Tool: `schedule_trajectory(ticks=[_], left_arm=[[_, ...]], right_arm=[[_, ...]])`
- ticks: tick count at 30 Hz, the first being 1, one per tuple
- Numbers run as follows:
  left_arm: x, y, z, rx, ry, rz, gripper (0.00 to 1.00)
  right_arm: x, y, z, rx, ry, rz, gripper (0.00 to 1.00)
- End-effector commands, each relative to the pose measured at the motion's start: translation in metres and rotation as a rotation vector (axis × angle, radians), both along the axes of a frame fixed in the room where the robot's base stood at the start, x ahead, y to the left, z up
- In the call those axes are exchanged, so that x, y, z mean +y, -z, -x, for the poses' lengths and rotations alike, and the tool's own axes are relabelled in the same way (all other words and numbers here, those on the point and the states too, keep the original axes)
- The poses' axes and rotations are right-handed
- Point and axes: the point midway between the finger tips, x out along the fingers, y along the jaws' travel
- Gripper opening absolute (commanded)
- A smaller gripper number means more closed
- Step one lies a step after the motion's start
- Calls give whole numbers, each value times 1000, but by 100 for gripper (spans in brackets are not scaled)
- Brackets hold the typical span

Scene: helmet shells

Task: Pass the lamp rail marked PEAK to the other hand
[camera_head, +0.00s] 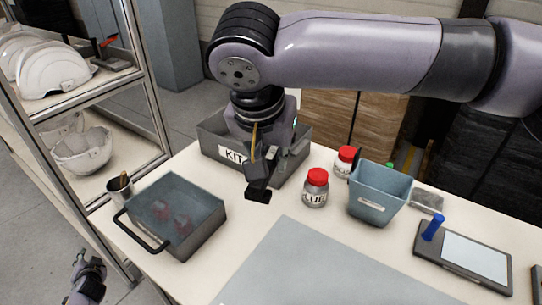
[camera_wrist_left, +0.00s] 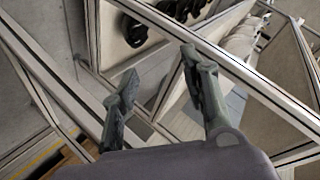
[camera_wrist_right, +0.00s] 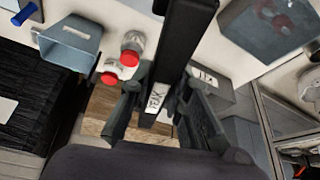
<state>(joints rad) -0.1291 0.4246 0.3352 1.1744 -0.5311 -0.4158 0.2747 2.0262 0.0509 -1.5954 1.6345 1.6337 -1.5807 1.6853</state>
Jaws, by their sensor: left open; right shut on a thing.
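The lamp rail (camera_wrist_right: 178,60) is a long black bar in the right wrist view, with a white label reading PEAK at its near end. My right gripper (camera_wrist_right: 158,95) is shut on that labelled end, and the rest of the bar reaches away past the top of the view. In the head view my right gripper (camera_head: 270,168) points down above the table by the KIT box, and a dark end shows below it. My left gripper (camera_head: 88,282) is low at the bottom left, off the table. In the left wrist view its fingers (camera_wrist_left: 160,70) are apart and empty.
A grey KIT box (camera_head: 212,142) stands behind my right gripper. A helmet shelf (camera_head: 100,82) rises at left.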

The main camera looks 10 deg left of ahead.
Motion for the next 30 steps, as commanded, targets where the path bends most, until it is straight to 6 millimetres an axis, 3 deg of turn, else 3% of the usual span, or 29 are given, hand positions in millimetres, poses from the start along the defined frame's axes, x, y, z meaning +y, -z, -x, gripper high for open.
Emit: schedule_trajectory(ticks=[1,6,15,24,30], left_arm=[[-16,25,9,32,12,37,41],[-71,94,38,127,54,152,41],[-178,197,111,293,117,348,41],[-291,268,206,456,168,533,41],[-362,296,273,557,194,640,41]], right_arm=[[0,0,0,0,0,0,0],[0,0,0,0,0,0,0],[0,0,0,0,0,0,0],[0,0,0,0,0,0,0],[0,0,0,0,0,0,0]])
